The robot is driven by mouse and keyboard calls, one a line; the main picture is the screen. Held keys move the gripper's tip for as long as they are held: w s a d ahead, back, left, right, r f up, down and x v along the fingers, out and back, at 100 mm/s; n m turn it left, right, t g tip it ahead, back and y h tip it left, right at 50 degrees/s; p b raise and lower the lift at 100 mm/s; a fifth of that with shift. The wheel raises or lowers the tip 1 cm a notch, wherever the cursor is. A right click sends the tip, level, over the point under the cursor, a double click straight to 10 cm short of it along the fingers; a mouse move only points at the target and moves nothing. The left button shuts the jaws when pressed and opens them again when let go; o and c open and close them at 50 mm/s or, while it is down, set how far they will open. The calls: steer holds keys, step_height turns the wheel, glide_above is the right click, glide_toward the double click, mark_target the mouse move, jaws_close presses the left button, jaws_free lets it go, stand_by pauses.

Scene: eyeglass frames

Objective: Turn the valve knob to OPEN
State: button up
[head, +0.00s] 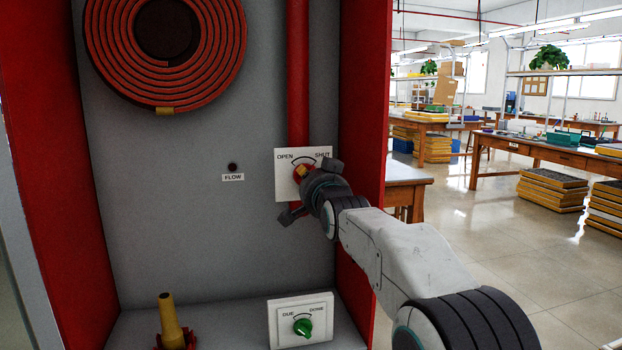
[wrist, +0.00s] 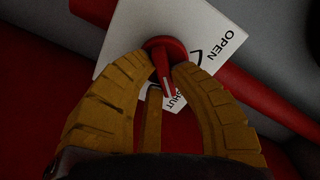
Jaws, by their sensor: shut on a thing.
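The red valve knob (wrist: 166,62) sits on a white plate (head: 285,186) marked OPEN on the left and SHUT on the right in the head view. In the wrist view its pointer, with a pale line, points at the SHUT lettering, away from OPEN. My gripper (wrist: 166,72) is shut on the knob, with one yellow finger on each side of it. In the head view my gripper (head: 303,173) covers most of the knob and part of the plate's lower right.
A red pipe (head: 298,70) runs above the plate. A coiled red hose (head: 110,50) hangs upper left. A dark FLOW indicator (head: 233,167) is left of the plate. Below are a yellow nozzle (head: 168,315) and a DUE/DONE dial (head: 303,327). The red cabinet wall (head: 362,100) stands close on the right.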

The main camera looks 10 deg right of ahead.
steer(key=shift+n, duration=0.3)
jaws_close()
steer(key=shift+a+r+n+b, duration=0.15)
steer(key=shift+n+b, duration=0.15)
steer(key=shift+n, duration=2.6)
steer(key=shift+a+r+n+b, duration=0.15)
steer(key=shift+n+b, duration=0.15)
steer(key=shift+n, duration=2.6)
steer(key=shift+a+r+n+b, duration=0.15)
steer(key=shift+n+b, duration=0.15)
steer(key=shift+n, duration=2.6)
steer(key=shift+d, duration=0.1)
steer(key=o, duration=0.9)
jaws_free()
steer(key=shift+f, duration=0.1)
